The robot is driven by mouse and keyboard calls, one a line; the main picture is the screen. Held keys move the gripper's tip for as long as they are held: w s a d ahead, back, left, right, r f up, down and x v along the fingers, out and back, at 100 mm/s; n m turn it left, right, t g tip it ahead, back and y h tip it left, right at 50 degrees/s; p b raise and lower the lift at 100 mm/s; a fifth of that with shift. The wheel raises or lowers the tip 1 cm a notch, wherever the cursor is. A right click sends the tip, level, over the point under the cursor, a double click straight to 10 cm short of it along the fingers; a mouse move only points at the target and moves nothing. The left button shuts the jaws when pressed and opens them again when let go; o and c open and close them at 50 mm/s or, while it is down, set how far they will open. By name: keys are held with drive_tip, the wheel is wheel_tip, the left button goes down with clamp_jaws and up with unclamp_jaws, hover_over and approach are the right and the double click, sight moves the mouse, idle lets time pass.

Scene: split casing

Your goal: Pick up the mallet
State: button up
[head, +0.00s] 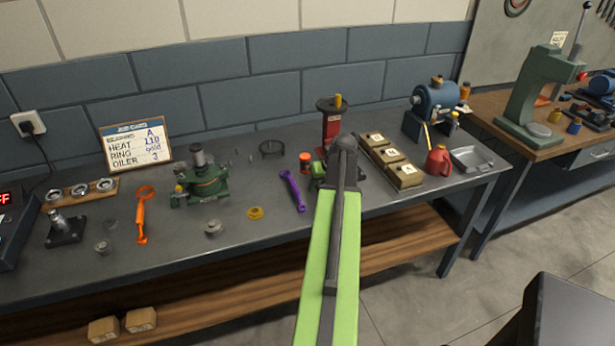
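I cannot make out a mallet in the head view; part of the bench is hidden behind my raised green and dark grey arm. My gripper cannot be made out either. A small green shape shows just left of the arm's upper end, but I cannot tell what it is. On the grey metal bench (100,281) lie an orange ring-ended tool (141,214) and a purple wrench (293,190). Neither looks like a mallet.
A green casing (203,184) stands left of centre, near a job card (136,145). A red stand (331,128), a labelled wooden block (391,164), a red can (438,160), a blue motor (436,104) and a grey tray (472,160) are right.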

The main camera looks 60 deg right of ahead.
clamp_jaws()
idle(1.4)
